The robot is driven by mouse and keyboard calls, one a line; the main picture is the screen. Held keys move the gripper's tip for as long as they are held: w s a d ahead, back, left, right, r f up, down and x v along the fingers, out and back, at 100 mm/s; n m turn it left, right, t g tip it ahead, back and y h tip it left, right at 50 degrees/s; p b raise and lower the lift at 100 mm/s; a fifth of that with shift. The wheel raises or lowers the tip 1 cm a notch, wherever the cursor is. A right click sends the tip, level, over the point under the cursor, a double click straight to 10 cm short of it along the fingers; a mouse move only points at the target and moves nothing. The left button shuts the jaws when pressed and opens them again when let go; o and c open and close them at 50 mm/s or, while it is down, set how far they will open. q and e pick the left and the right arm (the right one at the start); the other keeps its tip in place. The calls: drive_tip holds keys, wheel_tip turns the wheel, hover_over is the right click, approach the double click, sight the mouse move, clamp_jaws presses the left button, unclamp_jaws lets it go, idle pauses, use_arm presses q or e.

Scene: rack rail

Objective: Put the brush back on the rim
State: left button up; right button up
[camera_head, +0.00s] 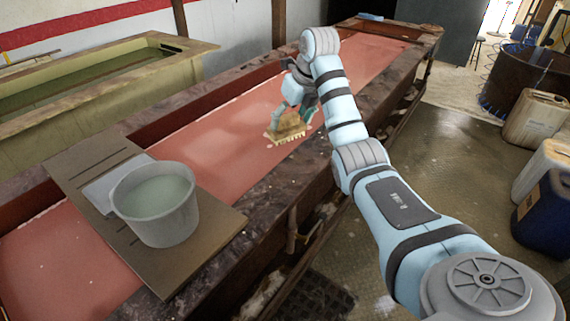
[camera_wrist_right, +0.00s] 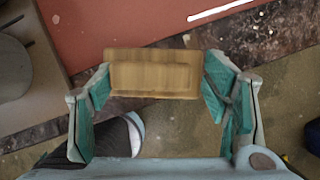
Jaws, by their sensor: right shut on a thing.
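The brush (camera_head: 288,127) has a tan wooden block and pale bristles that point down in the head view. My right gripper (camera_head: 294,112) is shut on it and holds it over the red trough near the rim. In the right wrist view the brush's wooden block (camera_wrist_right: 152,76) spans between the two teal fingers of the right gripper (camera_wrist_right: 156,82). The dark, worn rim (camera_head: 215,262) runs along the near side of the red trough (camera_head: 225,128). The left gripper is not in view.
A grey bucket of cloudy liquid (camera_head: 155,205) stands on a board (camera_head: 115,215) laid across the trough. A second, greenish tank (camera_head: 100,90) is behind on the left. Jerrycans (camera_head: 535,118) and a dark drum (camera_head: 515,80) stand on the floor at right.

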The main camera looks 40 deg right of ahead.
wheel_tip(320, 180, down, 13)
drive_tip(key=shift+s+d+f+b, duration=0.1)
drive_tip(key=shift+d+b, duration=0.05)
drive_tip(key=shift+b, duration=0.25)
drive_tip(key=shift+f, duration=0.25)
drive_tip(key=shift+s+r, duration=0.1)
drive_tip(key=shift+s, duration=0.2)
drive_tip(key=shift+f, duration=0.2)
drive_tip(key=o, duration=1.1)
drive_tip(key=shift+w, duration=0.15)
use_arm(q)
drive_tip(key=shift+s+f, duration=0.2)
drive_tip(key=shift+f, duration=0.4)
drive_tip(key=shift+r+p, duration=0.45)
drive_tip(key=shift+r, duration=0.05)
use_arm(e)
drive_tip(key=v, duration=1.2)
drive_tip(key=shift+r, duration=0.2)
